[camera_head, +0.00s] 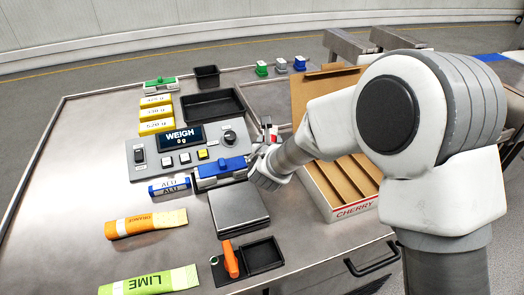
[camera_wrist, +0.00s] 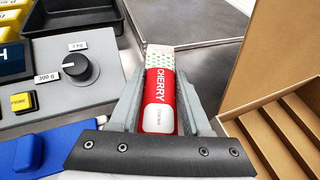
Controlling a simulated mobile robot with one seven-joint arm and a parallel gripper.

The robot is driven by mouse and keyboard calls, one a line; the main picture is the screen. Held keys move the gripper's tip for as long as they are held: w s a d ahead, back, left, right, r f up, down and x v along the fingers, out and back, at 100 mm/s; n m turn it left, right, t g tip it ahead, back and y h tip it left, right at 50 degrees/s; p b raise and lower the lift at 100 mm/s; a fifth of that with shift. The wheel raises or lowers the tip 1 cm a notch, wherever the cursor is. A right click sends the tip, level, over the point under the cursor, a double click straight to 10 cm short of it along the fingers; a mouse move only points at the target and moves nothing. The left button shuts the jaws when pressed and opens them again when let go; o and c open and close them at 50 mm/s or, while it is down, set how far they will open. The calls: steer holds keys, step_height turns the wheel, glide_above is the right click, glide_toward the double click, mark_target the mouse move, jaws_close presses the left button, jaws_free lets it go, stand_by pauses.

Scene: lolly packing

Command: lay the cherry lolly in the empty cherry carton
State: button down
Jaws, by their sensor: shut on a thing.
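The cherry lolly (camera_wrist: 160,95) is a red and white wrapped bar with a green-dotted end, lettered CHERRY. My gripper (camera_wrist: 163,88) is shut on it, one finger along each side. In the head view a small red and white bit of the lolly (camera_head: 268,127) shows by my gripper, which my arm partly hides. The cherry carton (camera_head: 352,210) stands to the right, open, with cardboard dividers and CHERRY on its front. Its visible lanes are empty; my arm hides part of it. The carton (camera_wrist: 270,65) is also right of my gripper in the wrist view.
The weighing console (camera_head: 180,140) and a blue-topped device (camera_head: 220,170) stand left of my gripper. A grey scale plate (camera_head: 238,208) lies in front. Orange (camera_head: 146,223) and lime (camera_head: 150,282) lollies lie at the front left. A black tray (camera_head: 212,104) is behind.

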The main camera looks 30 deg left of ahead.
steer(key=shift+f+b, duration=0.4)
steer(key=shift+f, duration=1.7)
steer(key=shift+f, duration=0.1)
steer(key=shift+f, duration=0.15)
steer(key=shift+c, duration=1.8)
jaws_free()
steer(key=shift+r, duration=0.2)
steer(key=shift+s+r, duration=0.15)
steer(key=p+v, duration=0.1)
steer(key=v, duration=1)
steer(key=shift+s+d, duration=0.25)
steer(key=shift+d, duration=0.05)
